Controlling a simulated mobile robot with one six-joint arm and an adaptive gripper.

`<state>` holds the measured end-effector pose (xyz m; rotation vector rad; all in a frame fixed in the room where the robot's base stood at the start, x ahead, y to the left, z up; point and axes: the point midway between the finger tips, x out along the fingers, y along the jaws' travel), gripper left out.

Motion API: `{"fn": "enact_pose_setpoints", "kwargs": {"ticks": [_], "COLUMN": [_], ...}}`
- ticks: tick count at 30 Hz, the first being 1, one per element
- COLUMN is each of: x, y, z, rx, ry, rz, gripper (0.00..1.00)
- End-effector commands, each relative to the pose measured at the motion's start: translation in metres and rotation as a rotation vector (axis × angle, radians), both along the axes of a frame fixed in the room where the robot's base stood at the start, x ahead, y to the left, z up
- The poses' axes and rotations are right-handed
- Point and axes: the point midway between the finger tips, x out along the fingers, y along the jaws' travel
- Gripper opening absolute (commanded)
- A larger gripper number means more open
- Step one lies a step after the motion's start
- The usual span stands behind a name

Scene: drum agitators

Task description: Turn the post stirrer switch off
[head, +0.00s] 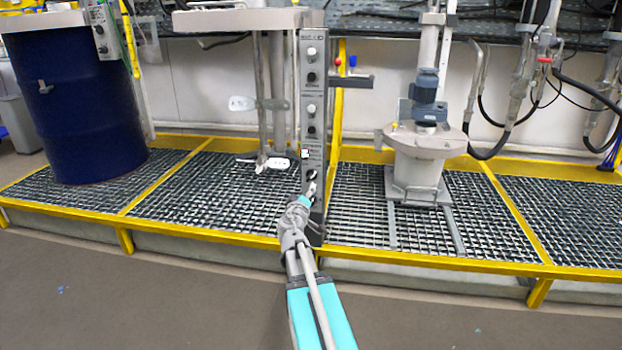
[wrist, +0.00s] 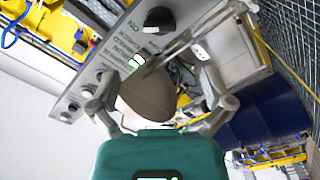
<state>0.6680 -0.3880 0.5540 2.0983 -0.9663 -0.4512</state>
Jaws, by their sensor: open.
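The post stirrer's tall grey control panel (head: 314,95) stands upright in the middle of the head view, with several knobs down its face. Its lowest dark knob (head: 311,174) is just above my gripper (head: 309,189). In the wrist view, the panel (wrist: 115,50) runs diagonally. A black rotary switch (wrist: 158,20) with a white mark sits beside the word "ON", beyond the fingertips. My gripper (wrist: 157,72) is open, its fingers spread apart and apart from the switch. A dark rounded shape between them hides part of the panel; I cannot tell what it is.
Stirrer shafts with paddles (head: 257,104) hang left of the panel. A blue drum (head: 75,100) stands at far left. A motor-topped vessel (head: 418,140) stands at right. The yellow-edged grating (head: 205,190) is raised above the open grey floor (head: 130,290).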

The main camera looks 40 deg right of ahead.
Motion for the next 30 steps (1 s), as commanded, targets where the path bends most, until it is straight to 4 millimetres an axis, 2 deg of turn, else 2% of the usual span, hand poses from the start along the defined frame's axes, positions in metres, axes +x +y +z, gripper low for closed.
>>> {"fn": "enact_pose_setpoints", "kwargs": {"ticks": [1, 18, 30], "x": [0.008, 0.060, 0.071], "y": [-0.008, -0.069, -0.083], "z": [0.000, 0.000, 0.000], "rx": [0.000, 0.000, 0.001], "ry": [0.000, 0.000, 0.001], "rz": [-0.001, -0.001, 0.001], "gripper": [1.00, 1.00, 1.00]}}
